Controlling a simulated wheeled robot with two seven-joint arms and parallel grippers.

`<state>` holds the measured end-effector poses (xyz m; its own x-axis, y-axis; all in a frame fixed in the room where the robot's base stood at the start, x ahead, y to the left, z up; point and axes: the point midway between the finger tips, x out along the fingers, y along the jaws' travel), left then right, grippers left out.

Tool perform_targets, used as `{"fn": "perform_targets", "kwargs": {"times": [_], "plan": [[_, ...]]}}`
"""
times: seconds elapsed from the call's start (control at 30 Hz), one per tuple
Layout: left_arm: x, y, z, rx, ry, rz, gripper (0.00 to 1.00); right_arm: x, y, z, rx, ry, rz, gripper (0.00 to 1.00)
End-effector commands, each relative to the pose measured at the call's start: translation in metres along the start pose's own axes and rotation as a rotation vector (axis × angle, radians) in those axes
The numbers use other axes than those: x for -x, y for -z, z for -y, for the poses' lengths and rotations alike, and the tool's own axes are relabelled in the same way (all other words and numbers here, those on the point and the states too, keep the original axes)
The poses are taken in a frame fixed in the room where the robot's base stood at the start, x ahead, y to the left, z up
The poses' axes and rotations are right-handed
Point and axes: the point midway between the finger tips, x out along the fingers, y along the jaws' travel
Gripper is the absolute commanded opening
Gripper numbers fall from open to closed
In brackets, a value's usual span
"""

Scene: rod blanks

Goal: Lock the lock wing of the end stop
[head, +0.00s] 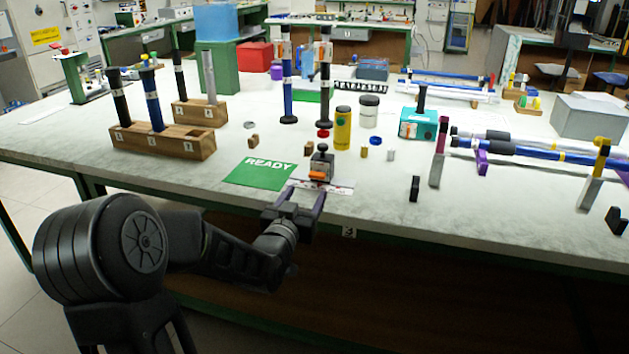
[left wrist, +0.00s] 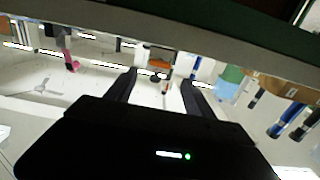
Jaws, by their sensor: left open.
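The end stop (head: 322,162) is a small grey and black block with a knob on top. It stands on a pale ruled strip (head: 338,187) near the table's front edge. An orange piece (head: 318,176), which looks like the lock wing, is low on its near side; whether it is turned to locked is too small to tell. My left gripper (head: 306,190) is open and empty, just in front of the end stop, fingers pointing at it. The left wrist view shows the orange piece (left wrist: 160,66) beyond and between the open fingertips (left wrist: 158,78). My right gripper is not in view.
A green READY mat (head: 262,173) lies left of the end stop. Wooden rod blocks (head: 180,146) stand farther left. A yellow jar (head: 343,130) and small pieces stand behind. A small black upright piece (head: 414,188) stands to the right; the table between is clear.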

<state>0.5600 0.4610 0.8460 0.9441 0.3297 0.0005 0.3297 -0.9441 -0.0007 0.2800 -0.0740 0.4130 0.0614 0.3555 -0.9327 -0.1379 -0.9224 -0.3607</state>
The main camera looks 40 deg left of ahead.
Motion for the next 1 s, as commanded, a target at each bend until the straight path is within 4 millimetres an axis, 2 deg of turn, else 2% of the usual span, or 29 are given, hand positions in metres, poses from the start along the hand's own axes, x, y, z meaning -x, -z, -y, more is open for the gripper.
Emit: {"fn": "perform_targets", "kwargs": {"times": [0.17,0.6,0.97,1.0], "plan": [[-0.011,0.0,0.0,0.001,0.0,0.0,0.62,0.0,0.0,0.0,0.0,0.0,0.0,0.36],[-0.072,-0.001,0.0,0.002,0.0,0.001,0.62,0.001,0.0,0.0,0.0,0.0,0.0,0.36],[-0.078,0.0,0.0,0.001,0.0,0.0,0.62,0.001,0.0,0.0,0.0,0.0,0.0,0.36],[-0.078,0.0,0.0,0.001,0.0,0.0,0.59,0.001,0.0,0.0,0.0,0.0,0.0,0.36]]}}
